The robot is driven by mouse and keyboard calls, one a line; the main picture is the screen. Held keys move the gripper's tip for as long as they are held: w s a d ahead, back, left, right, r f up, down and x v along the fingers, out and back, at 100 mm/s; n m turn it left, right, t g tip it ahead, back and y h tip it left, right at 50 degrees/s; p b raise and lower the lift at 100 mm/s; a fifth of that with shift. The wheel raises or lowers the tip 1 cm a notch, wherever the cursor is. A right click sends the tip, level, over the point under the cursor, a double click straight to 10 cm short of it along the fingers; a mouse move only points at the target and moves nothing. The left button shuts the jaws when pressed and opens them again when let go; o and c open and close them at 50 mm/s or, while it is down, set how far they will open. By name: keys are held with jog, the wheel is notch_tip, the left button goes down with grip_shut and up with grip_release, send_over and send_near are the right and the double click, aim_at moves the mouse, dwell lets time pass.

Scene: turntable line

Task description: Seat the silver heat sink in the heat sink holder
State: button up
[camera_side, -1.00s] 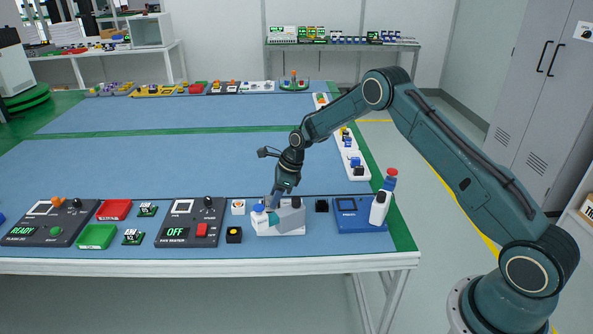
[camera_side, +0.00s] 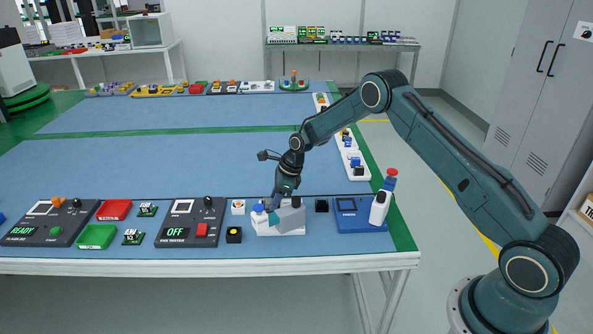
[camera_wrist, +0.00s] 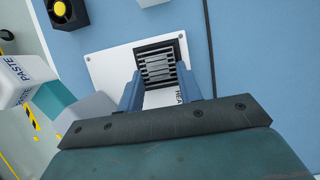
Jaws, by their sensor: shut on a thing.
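The silver heat sink (camera_wrist: 157,66), a small finned block, sits between the two blue fingers of my gripper (camera_wrist: 160,82), which is shut on it. In the wrist view it lies within the dark square recess of the heat sink holder, a white plate (camera_wrist: 106,64) on the blue mat. Dark edges of the recess show around its far and side edges; whether it rests on the bottom cannot be told. The fingers hide its near sides. In the side view my gripper (camera_side: 274,204) is low over the white holder plate (camera_side: 262,231), and the heat sink cannot be made out.
A black fan with a yellow hub (camera_side: 234,235) lies to the left. The mat behind is mostly clear.

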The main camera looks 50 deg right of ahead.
jog(key=o, duration=1)
jog(key=shift+o, duration=0.3)
jog(key=v, duration=1.4)
